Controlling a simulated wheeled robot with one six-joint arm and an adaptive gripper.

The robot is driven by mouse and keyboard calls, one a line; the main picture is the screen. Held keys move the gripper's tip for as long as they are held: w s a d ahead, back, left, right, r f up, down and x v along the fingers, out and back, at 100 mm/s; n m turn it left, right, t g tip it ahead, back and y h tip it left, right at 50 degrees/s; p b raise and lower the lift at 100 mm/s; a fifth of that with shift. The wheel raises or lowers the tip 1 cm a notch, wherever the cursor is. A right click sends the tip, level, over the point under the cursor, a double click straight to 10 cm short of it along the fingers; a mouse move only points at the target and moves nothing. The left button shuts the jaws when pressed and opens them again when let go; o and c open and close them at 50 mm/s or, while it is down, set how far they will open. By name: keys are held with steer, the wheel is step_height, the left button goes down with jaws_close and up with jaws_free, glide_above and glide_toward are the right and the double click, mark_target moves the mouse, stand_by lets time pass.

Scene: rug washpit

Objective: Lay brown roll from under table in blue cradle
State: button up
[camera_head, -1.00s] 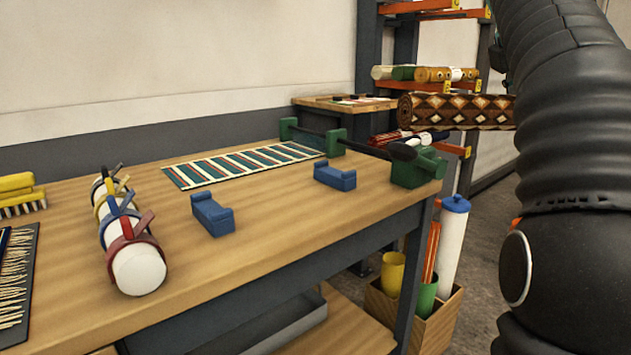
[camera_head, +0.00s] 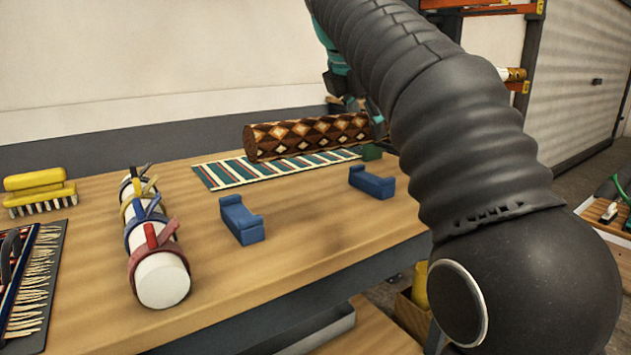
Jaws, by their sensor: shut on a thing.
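The brown roll (camera_head: 305,137), patterned with cream and orange diamonds, is held level in the air above the table, over the striped rug. My gripper (camera_head: 362,108) is at its right end, mostly hidden behind my arm; its fingertips cannot be made out clearly. The blue cradle is two separate notched blocks on the table: a left block (camera_head: 242,222) and a right block (camera_head: 371,182). Both are empty. The roll is behind and above them in the picture, apart from both.
A striped rug (camera_head: 230,176) lies flat behind the cradle. A white roll with coloured straps (camera_head: 162,280) lies to the left. A yellow brush (camera_head: 35,190) and a fringed piece (camera_head: 35,280) are at the far left. The table (camera_head: 310,265) is bare around the cradle.

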mark_target(290, 122)
steer(key=shift+s+a+f+b, duration=0.2)
steer(key=shift+a+f+b, duration=0.7)
steer(key=shift+a+f, duration=1.5)
steer(key=shift+s+a+f+b, duration=0.15)
steer(key=shift+a+f+b, duration=0.75)
steer(key=shift+a+f, duration=1.45)
steer(key=o, duration=1.6)
steer(key=shift+f, duration=0.1)
steer(key=shift+o, duration=0.2)
steer(key=p+v, duration=0.4)
steer(key=v, duration=0.8)
